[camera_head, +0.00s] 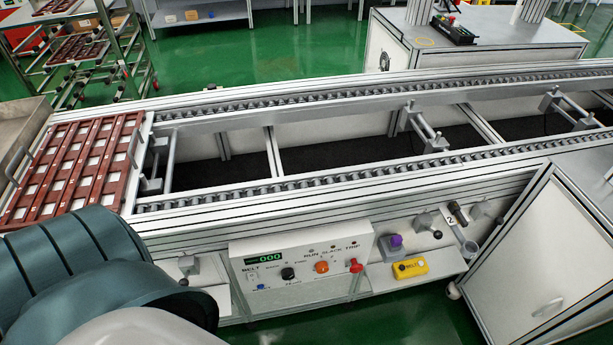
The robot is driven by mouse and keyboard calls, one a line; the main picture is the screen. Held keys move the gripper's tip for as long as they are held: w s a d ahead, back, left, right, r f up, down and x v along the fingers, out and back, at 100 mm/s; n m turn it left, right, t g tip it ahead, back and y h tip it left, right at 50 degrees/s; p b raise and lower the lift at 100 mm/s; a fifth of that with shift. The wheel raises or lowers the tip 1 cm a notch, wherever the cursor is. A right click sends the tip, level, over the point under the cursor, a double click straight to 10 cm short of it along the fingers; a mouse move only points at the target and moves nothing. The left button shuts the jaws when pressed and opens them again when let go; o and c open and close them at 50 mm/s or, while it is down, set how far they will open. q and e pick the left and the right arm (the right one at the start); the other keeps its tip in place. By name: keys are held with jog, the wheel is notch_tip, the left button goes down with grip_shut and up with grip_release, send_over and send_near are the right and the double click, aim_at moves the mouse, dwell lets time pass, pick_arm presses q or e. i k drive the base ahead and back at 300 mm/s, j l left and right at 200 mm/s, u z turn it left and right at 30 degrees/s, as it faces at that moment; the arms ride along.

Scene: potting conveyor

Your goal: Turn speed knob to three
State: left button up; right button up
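A white control panel (300,263) hangs on the near side of the conveyor, below its rail. It has a green-lit display (266,257) reading 000, with "BELT" printed below it. A black knob (288,273), an orange knob (321,267) and a red knob or lever (355,265) stand in a row on its face. The black knob has small marks around it and may be the speed knob; its label and pointer setting are too small to read. Neither of my grippers shows; a dark arm part of mine fills the lower left.
A yellow BELT box (410,267) and a purple-topped piece (396,241) sit on a shelf right of the panel. A brown tray (75,165) lies on the conveyor's left end. A white cabinet (545,260) stands at right. The space before the panel looks clear.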

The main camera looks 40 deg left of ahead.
aim_at(321, 267)
jog(key=i+l+u, duration=0.15)
jog(key=l+u, duration=0.35)
jog(key=i+l+u, duration=0.15)
jog(key=l+u, duration=0.65)
jog(key=u, duration=0.15)
jog(key=l+u, duration=0.3)
jog(key=l, duration=0.15)
